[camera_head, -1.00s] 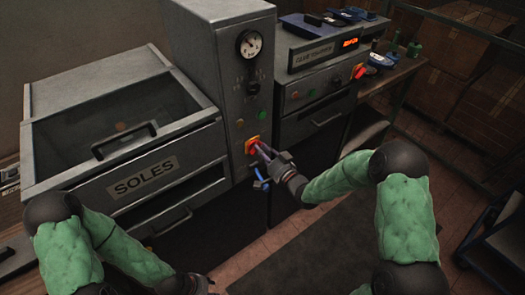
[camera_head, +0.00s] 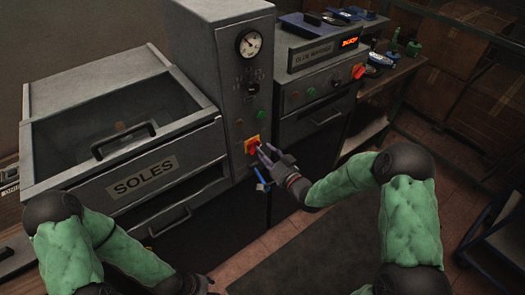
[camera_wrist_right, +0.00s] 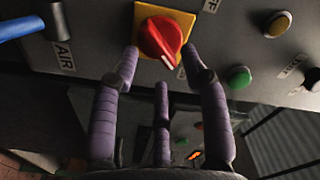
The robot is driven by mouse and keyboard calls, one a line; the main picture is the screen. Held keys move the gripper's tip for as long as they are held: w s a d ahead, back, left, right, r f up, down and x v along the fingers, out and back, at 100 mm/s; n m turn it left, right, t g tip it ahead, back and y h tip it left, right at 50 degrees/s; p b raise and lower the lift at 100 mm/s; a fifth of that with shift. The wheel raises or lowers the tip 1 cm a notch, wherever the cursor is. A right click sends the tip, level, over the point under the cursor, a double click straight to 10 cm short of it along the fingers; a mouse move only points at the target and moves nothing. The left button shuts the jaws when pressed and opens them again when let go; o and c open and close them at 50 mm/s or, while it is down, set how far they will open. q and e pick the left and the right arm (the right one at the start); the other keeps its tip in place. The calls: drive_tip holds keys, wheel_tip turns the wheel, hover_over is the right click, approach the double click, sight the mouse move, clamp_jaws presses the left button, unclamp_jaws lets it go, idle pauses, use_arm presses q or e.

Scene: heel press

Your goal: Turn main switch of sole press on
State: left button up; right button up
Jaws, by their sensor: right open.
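The main switch is a red rotary knob on a yellow plate (camera_head: 251,144), low on the grey column of the sole press (camera_head: 212,60). In the right wrist view the red knob (camera_wrist_right: 159,40) is at the top centre, and its raised grip bar runs diagonally. My right gripper (camera_head: 264,152) is open just in front of the switch. In the right wrist view its purple fingers (camera_wrist_right: 160,75) are spread below and to either side of the knob, apparently not closed on it. My left gripper is at the bottom edge, mostly cut off.
A green button (camera_wrist_right: 239,77) and a yellow button (camera_wrist_right: 278,24) are on the same panel. A blue air valve handle (camera_head: 262,183) hangs just below the switch. The glue machine (camera_head: 310,50) stands to the right, with its own red switch.

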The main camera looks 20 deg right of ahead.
drive_tip(key=v, duration=1)
drive_tip(key=shift+s, duration=0.2)
drive_tip(key=s+a+f+g+h, duration=0.15)
drive_tip(key=f+g, duration=0.25)
drive_tip(key=f, duration=0.5)
drive_tip(key=s+a+f+g+h, duration=0.1)
drive_tip(key=a+f+g, duration=0.2)
drive_tip(key=f, duration=0.5)
drive_tip(key=s+a+f+n+g, duration=0.1)
drive_tip(key=s+a+f+g, duration=0.3)
drive_tip(key=s+f, duration=0.2)
drive_tip(key=s+a+f+n+g, duration=0.1)
drive_tip(key=s+a+f+g, duration=0.3)
drive_tip(key=s, duration=0.7)
wheel_tip(320, 180, down, 3)
drive_tip(key=shift+s+a+r+n+g, duration=0.2)
drive_tip(key=shift+n+g, duration=0.2)
drive_tip(key=shift+g, duration=0.4)
